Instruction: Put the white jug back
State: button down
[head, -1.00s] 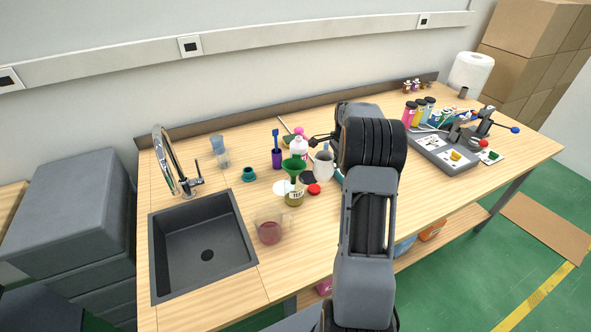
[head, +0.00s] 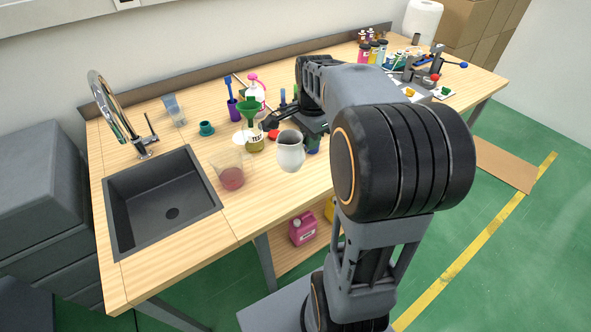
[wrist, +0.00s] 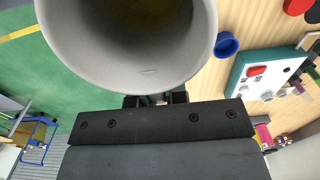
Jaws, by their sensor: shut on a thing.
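The white jug (head: 290,156) shows in the head view in front of the test bottle, near the front side of the table. It appears close to upright, and it looks lifted. In the wrist view the jug (wrist: 75,45) fills the top, its wide mouth facing the camera and no liquid visible inside. My gripper (wrist: 155,99) is shut on the jug; its fingertips are mostly hidden behind the jug and the dark gripper body. In the head view my arm hides part of the table behind the jug.
A beaker of red liquid (head: 231,178) stands left, near the sink (head: 165,205).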

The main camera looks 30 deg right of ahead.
jog(key=shift+d+f, duration=0.1)
jog(key=shift+f, duration=0.1)
jog(key=w+d+f, duration=0.1)
jog(key=w+f, duration=0.2)
jog(key=w, duration=0.1)
jog(key=w+d+f+p, duration=0.1)
jog(key=w+d+f, duration=0.1)
jog(key=w+f, duration=0.1)
jog(key=w+d+f+p, duration=0.1)
jog(key=w+d+f, duration=0.1)
jog(key=w+f, duration=0.2)
jog(key=shift+w, duration=0.5)
jog(key=shift+f, duration=1.3)
jog(key=shift+f, duration=0.15)
jog(key=c, duration=1.1)
grip_release()
jog(key=shift+c, duration=0.2)
